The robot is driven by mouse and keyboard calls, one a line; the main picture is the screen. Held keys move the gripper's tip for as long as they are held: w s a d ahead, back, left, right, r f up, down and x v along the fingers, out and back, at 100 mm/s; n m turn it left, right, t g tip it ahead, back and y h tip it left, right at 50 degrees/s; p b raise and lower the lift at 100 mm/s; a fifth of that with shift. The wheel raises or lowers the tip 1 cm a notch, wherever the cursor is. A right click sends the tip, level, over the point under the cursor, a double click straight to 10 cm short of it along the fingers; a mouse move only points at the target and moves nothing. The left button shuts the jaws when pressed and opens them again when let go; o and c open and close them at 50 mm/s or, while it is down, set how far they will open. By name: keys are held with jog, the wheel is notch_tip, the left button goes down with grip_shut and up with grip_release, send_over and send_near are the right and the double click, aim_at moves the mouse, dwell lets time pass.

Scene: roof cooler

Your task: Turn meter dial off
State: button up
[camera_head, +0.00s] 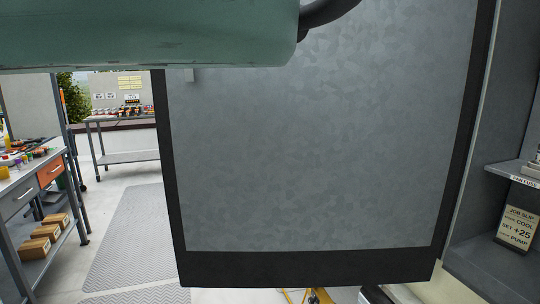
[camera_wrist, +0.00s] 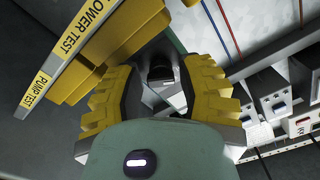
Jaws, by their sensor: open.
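My gripper (camera_wrist: 162,78) shows in the wrist view with its two yellow ribbed fingers apart. Between and beyond the fingers is a small dark rounded part (camera_wrist: 160,66) with a pale angular piece below it. I cannot tell whether this dark part is the meter dial. I cannot tell whether the fingers touch it. No dial face or markings are readable. In the head view my gripper is hidden, and a large grey panel with a black frame (camera_head: 320,150) fills the middle.
In the wrist view, yellow strips read "BLOWER TEST" (camera_wrist: 84,32) and "PUMP TEST" (camera_wrist: 45,82); white switch blocks (camera_wrist: 272,98) stand right, close to the fingers. The head view shows a job slip (camera_head: 517,229) on a right shelf, a left workbench (camera_head: 38,185) and open floor.

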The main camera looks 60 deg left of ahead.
jog(key=o, duration=0.3)
jog(key=shift+s, duration=0.1)
jog(key=shift+v, duration=3.7)
jog(key=shift+r, duration=0.1)
